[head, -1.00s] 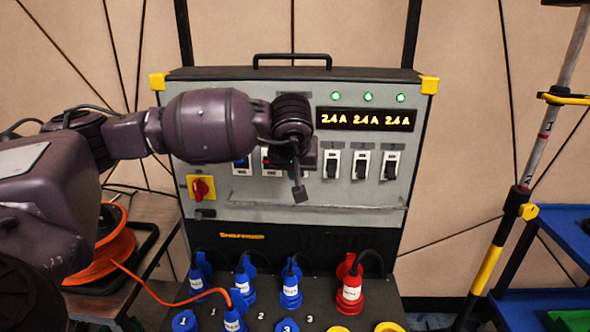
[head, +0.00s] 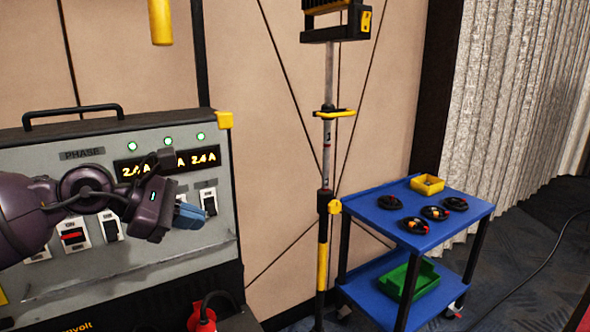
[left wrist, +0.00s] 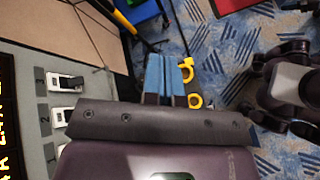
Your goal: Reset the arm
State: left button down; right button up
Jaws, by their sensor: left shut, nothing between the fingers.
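My left arm comes in from the left in the head view. Its gripper (head: 190,214) is in front of the grey power panel (head: 60,180), close to the row of switches. In the left wrist view its two blue fingers (left wrist: 168,78) lie together, shut and empty. The panel has a display reading 2.4 A with its middle part hidden by the gripper, and three green lights above it. A breaker switch (head: 209,200) shows just right of the fingers. Whether the fingers touch the panel is hard to tell. My right gripper is not in view.
A blue two-shelf cart (head: 385,218) stands to the right, with a yellow bin (head: 427,184), several black coils and a green bin (head: 408,279). A stand with a pole (head: 323,240) is between panel and cart. A red plug (head: 202,318) sits below the panel.

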pick_arm(q)
jog(key=d+r+n+h, duration=0.1)
jog(key=d+n+h, duration=0.3)
jog(key=n, duration=0.2)
jog(key=a+f+m+t+y, duration=0.35)
jog(key=f+m, duration=0.35)
jog(key=m, duration=0.5)
jog(key=s+a+f+m+t+y, duration=0.1)
jog(key=a+f+m+t+y, duration=0.15)
jog(key=f+m+t, duration=0.65)
jog(key=a+f+m+g+y, duration=0.1)
jog(key=a+f+m+y, duration=0.3)
jog(key=m, duration=1)
jog(key=s+a+f+n+g+y, duration=0.2)
jog(key=s+f+n, duration=0.3)
jog(key=s+f, duration=0.7)
jog(key=s+a+f+n+g+y, duration=0.1)
jog(key=s+f+n, duration=0.4)
jog(key=s+f, duration=0.7)
jog(key=s+g+y, duration=0.1)
jog(key=g, duration=0.1)
jog(key=shift+s+a+f+n+g+y, duration=0.3)
jog(key=shift+s+a+f+g+y, duration=0.05)
jog(key=shift+s+a+y, duration=0.05)
